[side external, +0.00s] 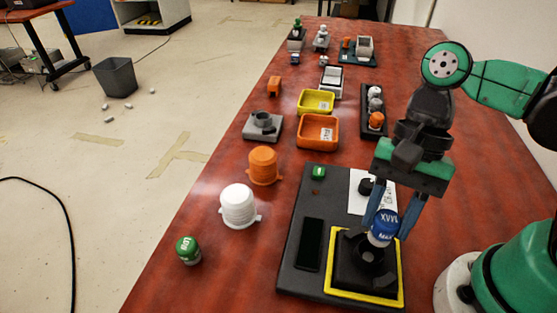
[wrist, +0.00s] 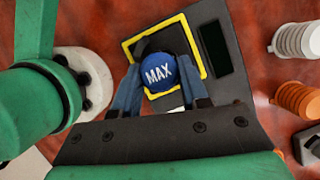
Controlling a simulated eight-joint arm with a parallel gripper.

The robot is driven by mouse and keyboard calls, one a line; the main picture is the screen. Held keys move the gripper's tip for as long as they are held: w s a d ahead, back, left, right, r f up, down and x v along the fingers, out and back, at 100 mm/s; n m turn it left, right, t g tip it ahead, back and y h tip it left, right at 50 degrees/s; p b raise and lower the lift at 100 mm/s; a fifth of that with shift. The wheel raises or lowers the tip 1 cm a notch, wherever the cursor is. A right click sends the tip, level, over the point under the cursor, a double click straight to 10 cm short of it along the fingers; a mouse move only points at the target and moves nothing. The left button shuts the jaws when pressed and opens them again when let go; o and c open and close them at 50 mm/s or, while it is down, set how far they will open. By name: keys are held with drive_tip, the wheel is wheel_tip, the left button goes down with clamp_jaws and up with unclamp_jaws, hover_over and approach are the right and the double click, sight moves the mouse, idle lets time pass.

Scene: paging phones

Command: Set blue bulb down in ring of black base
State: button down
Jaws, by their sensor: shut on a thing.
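The blue bulb (side external: 384,226), with white "MAX" lettering and a pale lower part, is held in my gripper (side external: 394,220). It also shows in the wrist view (wrist: 158,72) between the two blue fingers. The gripper is shut on it. The black base (side external: 347,283) sits inside a yellow square frame on a dark board. Its ring (side external: 366,268) is directly under or just beside the bulb; whether the bulb touches the ring I cannot tell. In the wrist view the bulb and fingers hide most of the base and its ring.
The dark board (side external: 292,266) also carries a black flat panel (side external: 311,244) and a green button (side external: 318,172). A green bulb (side external: 188,250), a white ribbed cylinder (side external: 238,207) and an orange one (side external: 263,165) stand left. Orange (side external: 318,146) and yellow bins are behind.

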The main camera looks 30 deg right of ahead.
drive_tip(key=shift+f, duration=1.1)
drive_tip(key=shift+f, duration=0.45)
drive_tip(key=shift+f, duration=0.35)
drive_tip(key=shift+f, duration=0.45)
idle(1.1)
drive_tip(key=shift+c, duration=0.2)
unclamp_jaws()
drive_tip(key=shift+r, duration=0.15)
drive_tip(key=shift+r, duration=2.8)
